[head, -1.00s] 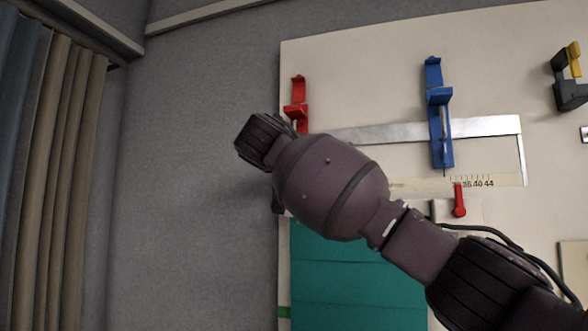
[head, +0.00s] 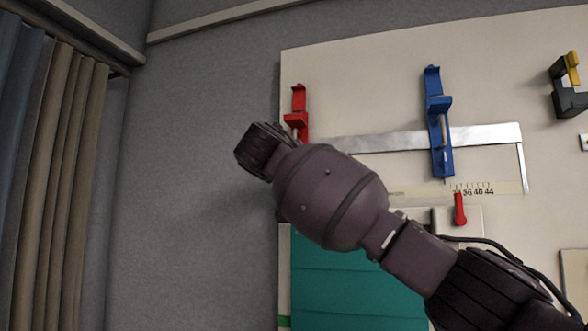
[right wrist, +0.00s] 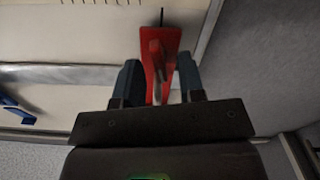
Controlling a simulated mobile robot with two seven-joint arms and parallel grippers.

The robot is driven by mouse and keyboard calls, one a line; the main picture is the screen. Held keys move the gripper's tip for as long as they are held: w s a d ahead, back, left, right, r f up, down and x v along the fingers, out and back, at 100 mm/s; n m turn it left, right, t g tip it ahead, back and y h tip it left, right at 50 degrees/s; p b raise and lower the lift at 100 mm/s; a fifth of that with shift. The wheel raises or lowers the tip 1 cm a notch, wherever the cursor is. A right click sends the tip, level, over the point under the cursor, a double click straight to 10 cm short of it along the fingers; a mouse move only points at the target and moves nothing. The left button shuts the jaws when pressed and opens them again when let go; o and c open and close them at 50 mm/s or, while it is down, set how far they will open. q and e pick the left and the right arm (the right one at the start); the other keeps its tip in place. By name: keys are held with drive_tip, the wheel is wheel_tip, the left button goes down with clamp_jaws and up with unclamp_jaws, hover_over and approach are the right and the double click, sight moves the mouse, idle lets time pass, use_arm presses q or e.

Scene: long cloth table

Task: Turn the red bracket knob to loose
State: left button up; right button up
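The red bracket (head: 298,110) is at the left end of a metal rail on the wall board. In the head view my right arm hides its lower part. In the right wrist view the red bracket (right wrist: 165,42) lies between and beyond the two fingertips of my right gripper (right wrist: 158,82). The fingers are apart, one on each side of it. A greyish knob-like part (right wrist: 158,62) shows between the fingers; whether they touch it I cannot tell. The knob's setting is not readable. My left gripper is in neither view.
A blue bracket (head: 438,120) sits further right on the metal rail (head: 485,136). Below are a number scale (head: 475,188) and a small red lever (head: 460,209). A teal panel (head: 345,285) hangs low. The grey wall (head: 190,180) left of the board is clear.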

drive_tip(key=b+v, duration=0.3)
drive_tip(key=v, duration=0.7)
drive_tip(key=shift+s+a, duration=0.15)
drive_tip(key=shift+s, duration=0.25)
